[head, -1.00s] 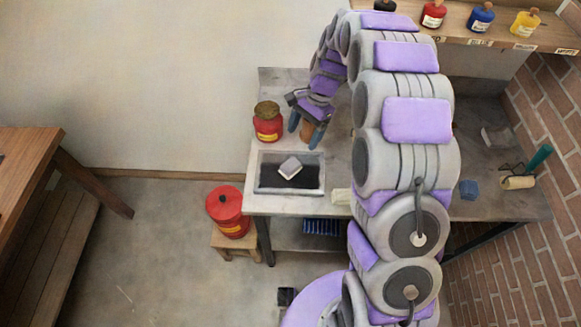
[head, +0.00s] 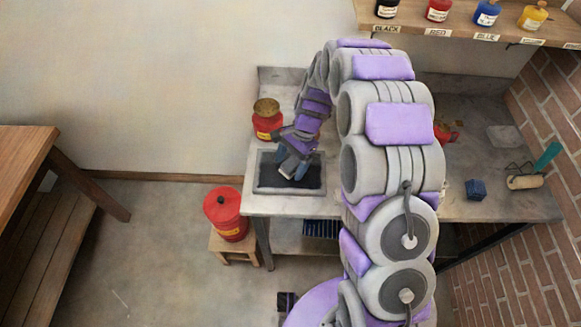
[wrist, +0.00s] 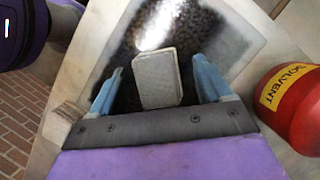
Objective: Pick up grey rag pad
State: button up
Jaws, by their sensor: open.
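The grey rag pad (wrist: 158,80) lies on the dark inked slab (wrist: 205,55) and shows between the two blue fingers of my gripper (wrist: 158,85) in the wrist view. The fingers are open, one on each side of the pad, with gaps between. In the head view my gripper (head: 293,170) is over the dark slab in its pale frame (head: 256,184) and hides most of the pad. I cannot tell how far above the slab the fingertips are.
A red solvent can (wrist: 295,105) stands close on the right in the wrist view, and behind the slab in the head view (head: 267,125). A red bin (head: 227,215) sits on a stool. A blue block (head: 476,190) and a roller (head: 525,182) lie at the bench's right. Ink jars (head: 487,14) line the shelf.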

aim_at(287, 166)
jog(key=shift+c, duration=0.4)
jog(key=c, duration=1.1)
jog(key=shift+o, duration=0.2)
jog(key=shift+r+p, duration=0.3)
jog(key=shift+r, duration=0.3)
notch_tip(287, 166, up, 3)
jog(key=shift+s+f+p, duration=0.1)
jog(key=shift+f+p, duration=0.1)
jog(key=shift+p, duration=0.35)
jog(key=s+d+r+p, duration=0.1)
jog(key=s+d, duration=0.3)
jog(key=s, duration=1.1)
jog(key=shift+d+p, duration=0.25)
jog(key=shift+p, duration=0.65)
jog(key=shift+r, duration=0.1)
